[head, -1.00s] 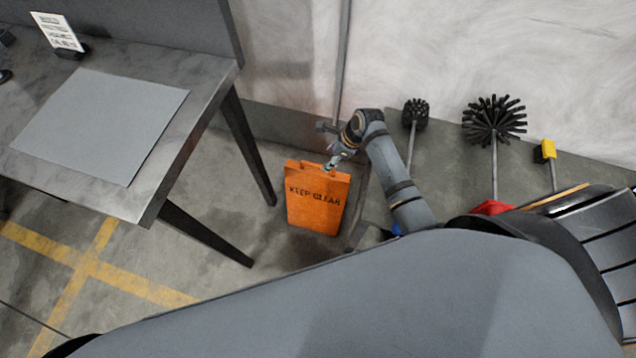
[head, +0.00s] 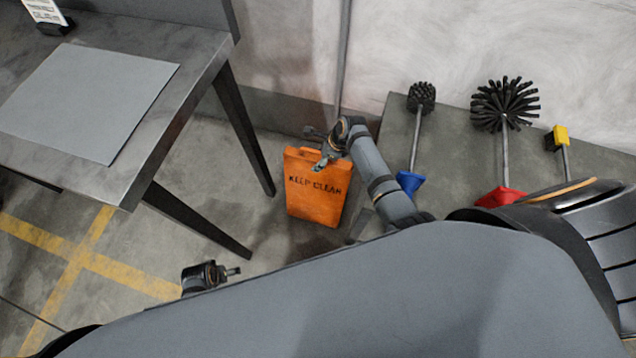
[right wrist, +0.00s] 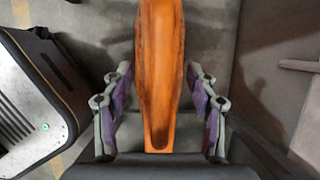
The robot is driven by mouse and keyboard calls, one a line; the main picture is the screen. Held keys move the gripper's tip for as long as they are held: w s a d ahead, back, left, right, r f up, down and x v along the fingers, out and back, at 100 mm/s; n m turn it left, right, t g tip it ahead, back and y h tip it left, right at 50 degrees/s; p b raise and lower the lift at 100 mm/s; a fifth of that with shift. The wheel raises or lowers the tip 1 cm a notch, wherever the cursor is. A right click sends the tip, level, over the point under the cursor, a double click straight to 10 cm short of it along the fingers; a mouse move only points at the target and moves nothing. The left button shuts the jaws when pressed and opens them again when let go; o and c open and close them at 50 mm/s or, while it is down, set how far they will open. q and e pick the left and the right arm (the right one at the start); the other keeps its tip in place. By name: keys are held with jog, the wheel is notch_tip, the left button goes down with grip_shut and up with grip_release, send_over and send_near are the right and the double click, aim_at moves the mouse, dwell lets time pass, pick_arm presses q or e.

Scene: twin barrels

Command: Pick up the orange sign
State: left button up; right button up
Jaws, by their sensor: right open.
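My right gripper (head: 321,164) is at the sign's top edge in the head view. In the right wrist view my right gripper (right wrist: 158,78) is open, with one purple-padded finger on each side of the orange sign (right wrist: 159,60). Gaps show between the sign and both fingers. What seems to be the end of my left arm (head: 230,271) shows low at the left, away from the sign; its jaws are too small to read.
A metal table (head: 130,180) with a grey mat (head: 85,100) stands left of the sign, its dark legs close by. Brushes with blue (head: 409,182) and red (head: 500,196) parts stand at the right by the wall. Yellow lines mark the floor at lower left.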

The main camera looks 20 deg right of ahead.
jog(key=shift+c, duration=0.2)
grip_shut()
dwell(0.5)
jog(key=shift+r, duration=0.1)
